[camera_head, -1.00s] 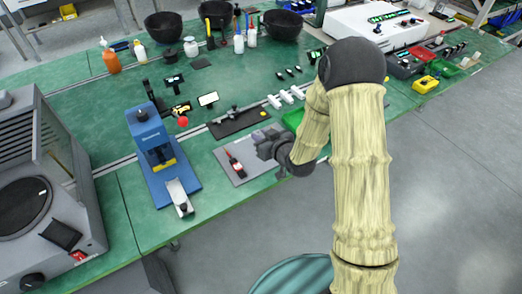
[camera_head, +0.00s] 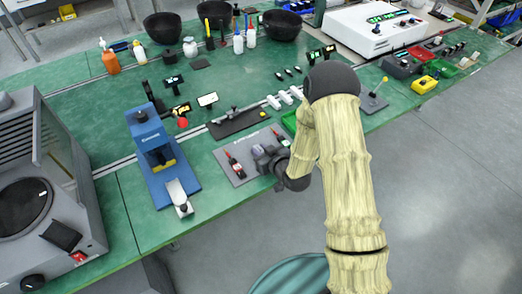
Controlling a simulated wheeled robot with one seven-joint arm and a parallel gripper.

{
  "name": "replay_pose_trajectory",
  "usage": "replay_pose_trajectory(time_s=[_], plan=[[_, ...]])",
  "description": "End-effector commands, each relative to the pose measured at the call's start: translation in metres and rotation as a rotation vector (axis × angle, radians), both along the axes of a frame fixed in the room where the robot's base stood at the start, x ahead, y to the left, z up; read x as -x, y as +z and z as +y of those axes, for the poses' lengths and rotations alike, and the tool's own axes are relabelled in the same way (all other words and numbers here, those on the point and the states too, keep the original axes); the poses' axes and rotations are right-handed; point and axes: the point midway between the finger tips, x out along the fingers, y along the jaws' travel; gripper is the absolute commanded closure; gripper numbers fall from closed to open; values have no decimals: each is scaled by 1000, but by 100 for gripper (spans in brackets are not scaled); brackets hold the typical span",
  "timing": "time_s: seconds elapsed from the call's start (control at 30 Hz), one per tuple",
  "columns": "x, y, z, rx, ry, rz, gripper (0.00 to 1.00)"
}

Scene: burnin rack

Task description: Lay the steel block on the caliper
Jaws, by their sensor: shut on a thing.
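My gripper (camera_head: 262,155) is low over the right part of a grey mat (camera_head: 236,178) near the table's front edge. Its fingers are dark and seem shut on a small greyish thing, probably the steel block; the gripper hides most of it. A slim dark and silver tool that looks like the caliper (camera_head: 233,115) lies on a black mat (camera_head: 226,131), behind the gripper and a little left. The gripper is apart from it. I cannot make out the caliper's jaws.
Red-and-black tools (camera_head: 236,167) lie on the grey mat beside my gripper. A blue press (camera_head: 150,138) stands left. White blocks (camera_head: 273,102) lie behind the gripper. A yellow-tipped lever (camera_head: 384,81) stands at right.

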Motion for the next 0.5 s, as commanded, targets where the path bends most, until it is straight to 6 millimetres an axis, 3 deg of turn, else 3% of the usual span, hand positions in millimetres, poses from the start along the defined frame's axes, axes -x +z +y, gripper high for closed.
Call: replay_pose_trajectory(time_s=[0.33,0.37,0.43,0.5], plan=[[0,-4,0,-1,0,-2,100],[0,-2,0,-1,0,-1,72],[0,-2,0,0,0,0,58],[0,-2,0,0,0,0,56]])
